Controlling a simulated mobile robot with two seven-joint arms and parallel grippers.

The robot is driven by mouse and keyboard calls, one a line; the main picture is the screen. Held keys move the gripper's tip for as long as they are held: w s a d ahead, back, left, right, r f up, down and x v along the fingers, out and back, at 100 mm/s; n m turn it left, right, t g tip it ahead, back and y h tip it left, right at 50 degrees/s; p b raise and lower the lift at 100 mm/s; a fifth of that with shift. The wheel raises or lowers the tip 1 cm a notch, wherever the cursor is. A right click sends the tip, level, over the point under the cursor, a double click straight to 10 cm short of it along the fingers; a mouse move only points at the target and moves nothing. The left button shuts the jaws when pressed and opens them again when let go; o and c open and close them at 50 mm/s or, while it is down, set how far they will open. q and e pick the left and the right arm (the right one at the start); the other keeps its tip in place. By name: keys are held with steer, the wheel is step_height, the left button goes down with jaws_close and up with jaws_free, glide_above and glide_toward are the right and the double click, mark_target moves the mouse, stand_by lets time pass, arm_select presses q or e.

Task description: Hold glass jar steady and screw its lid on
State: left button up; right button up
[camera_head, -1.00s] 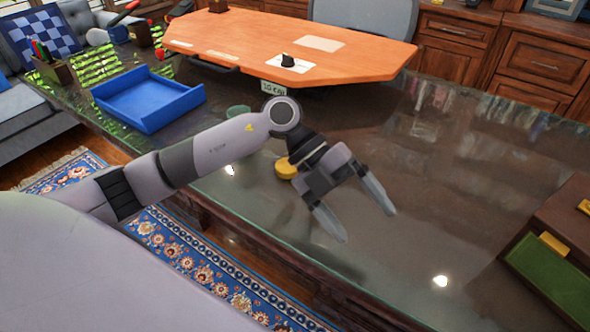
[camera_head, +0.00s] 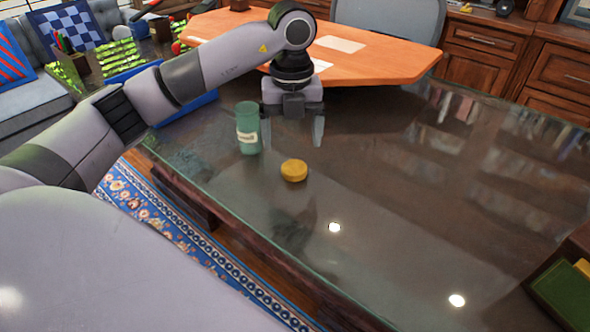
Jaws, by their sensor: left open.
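The green glass jar (camera_head: 248,136) stands upright on the dark glass-topped desk, with a pale label on its side. The yellow round lid (camera_head: 294,170) lies flat on the desk, in front and to the right of the jar, apart from it. My left gripper (camera_head: 291,135) is open and empty, pointing down behind and to the right of the jar. Its right finger shows clearly; its left finger is hard to make out near the jar. My right gripper is not in view.
A blue tray (camera_head: 196,104) is partly hidden behind my left arm. An orange tabletop (camera_head: 385,62) with papers is at the back. A wooden box with a green inside (camera_head: 566,296) stands at the right edge. The desk's middle and right are clear.

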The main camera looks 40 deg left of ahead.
mark_target(294, 167)
arm_select(q)
steer(key=shift+f, duration=1)
steer(key=shift+w+d+f+b, duration=0.1)
steer(key=shift+f+b, duration=0.1)
steer(key=shift+f, duration=1.1)
steer(key=shift+w+f+b, duration=0.1)
steer(key=shift+f+b, duration=0.05)
steer(key=shift+f, duration=1.15)
steer(key=c, duration=1.1)
steer(key=shift+c, duration=0.2)
step_height(294, 167, up, 10)
steer(key=p, duration=0.1)
